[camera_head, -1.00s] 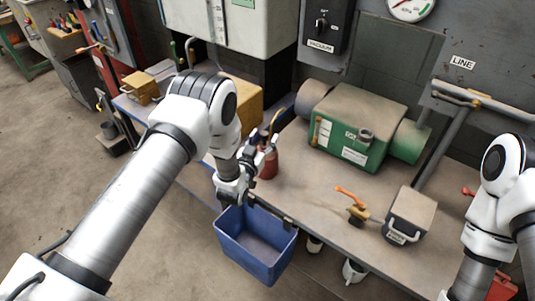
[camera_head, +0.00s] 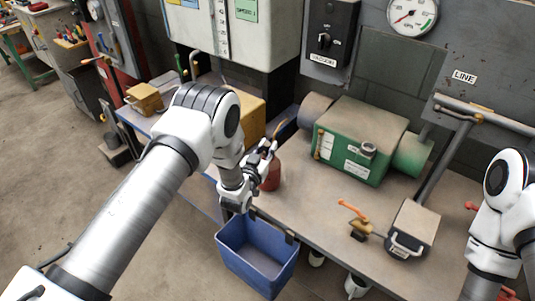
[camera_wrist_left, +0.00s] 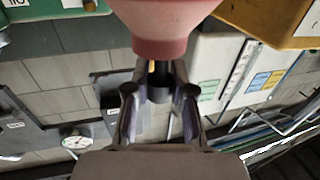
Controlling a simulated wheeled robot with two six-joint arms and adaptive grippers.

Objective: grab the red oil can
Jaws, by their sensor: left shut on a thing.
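The red oil can (camera_head: 271,176) stands at the left part of the workbench, partly hidden by my left gripper. My left gripper (camera_head: 265,157) is shut on the can in the head view. In the left wrist view, the can's red body (camera_wrist_left: 163,28) fills the top middle, right beyond the fingers of my left gripper (camera_wrist_left: 160,92). I cannot tell from these frames whether the can is clear of the bench top. My right arm shows at the right edge, but its gripper is out of view.
The workbench (camera_head: 310,205) carries a green machine (camera_head: 360,142) behind the can, a yellow box (camera_head: 247,112), an orange-handled valve (camera_head: 360,225) and a grey-topped box (camera_head: 412,225). A blue bin (camera_head: 257,258) hangs at the front edge, below my left gripper.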

